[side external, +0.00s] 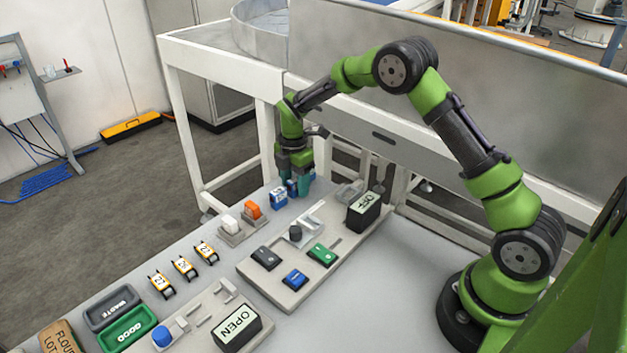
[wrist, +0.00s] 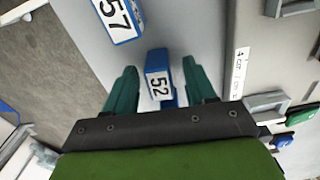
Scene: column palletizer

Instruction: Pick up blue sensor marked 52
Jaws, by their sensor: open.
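The blue sensor marked 52 (wrist: 158,83) shows in the wrist view with its white number label facing the camera. My gripper (wrist: 159,68) is open, with one teal finger on each side of this sensor. Narrow gaps show between the fingers and the sensor. In the side external view my gripper (side external: 294,180) is low at the far end of the table, and the sensor (side external: 292,187) is partly hidden by the fingers. A second blue sensor marked 57 (wrist: 120,18) lies just beyond, up and left in the wrist view; it also shows in the side view (side external: 278,199).
Orange (side external: 252,210) and white (side external: 230,224) blocks stand left of the sensors. A grey control panel (side external: 262,287) with blue, green and black switches and an OFF sign (side external: 366,208) lies to the right. A conveyor frame (side external: 215,65) stands behind.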

